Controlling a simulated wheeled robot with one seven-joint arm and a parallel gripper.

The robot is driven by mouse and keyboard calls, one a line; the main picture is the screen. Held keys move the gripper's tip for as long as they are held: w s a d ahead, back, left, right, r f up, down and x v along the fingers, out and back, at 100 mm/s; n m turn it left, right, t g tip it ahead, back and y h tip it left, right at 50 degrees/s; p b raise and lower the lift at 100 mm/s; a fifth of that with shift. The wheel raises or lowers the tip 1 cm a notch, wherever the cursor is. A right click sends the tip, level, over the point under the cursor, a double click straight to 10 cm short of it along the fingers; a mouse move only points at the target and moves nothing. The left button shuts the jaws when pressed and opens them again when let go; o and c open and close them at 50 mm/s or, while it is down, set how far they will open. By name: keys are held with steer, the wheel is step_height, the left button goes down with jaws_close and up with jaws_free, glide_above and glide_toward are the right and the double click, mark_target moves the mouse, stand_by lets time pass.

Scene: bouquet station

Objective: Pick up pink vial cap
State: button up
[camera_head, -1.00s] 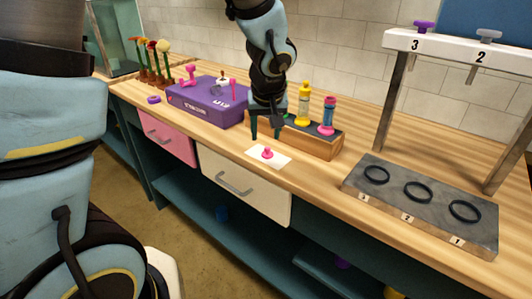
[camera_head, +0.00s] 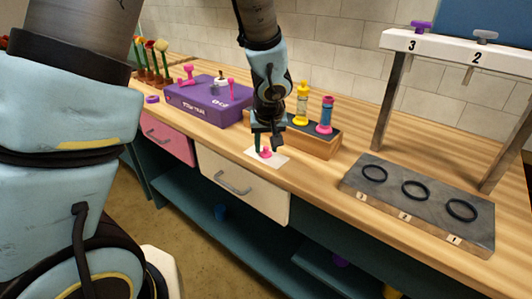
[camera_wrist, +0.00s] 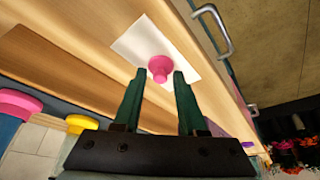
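The pink vial cap (camera_head: 265,153) sits on a white card (camera_head: 281,160) near the front edge of the wooden counter. In the wrist view the cap (camera_wrist: 160,67) shows a round knob on a wider disc, on the white card (camera_wrist: 133,44). My gripper (camera_head: 266,148) is low over the card, with its fingers at the cap in the head view. In the wrist view my gripper (camera_wrist: 160,73) is open, its two green fingers apart, with the cap's knob between and just beyond the tips. Contact cannot be told.
A wooden rack (camera_head: 316,145) behind my gripper holds a yellow-capped vial (camera_head: 302,104) and a blue vial with a pink base (camera_head: 326,115). A purple box (camera_head: 207,105) stands left. A grey slab (camera_head: 410,203) with black rings lies right, under a white-topped stand (camera_head: 450,50).

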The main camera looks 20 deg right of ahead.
jaws_close()
stand_by(0.3)
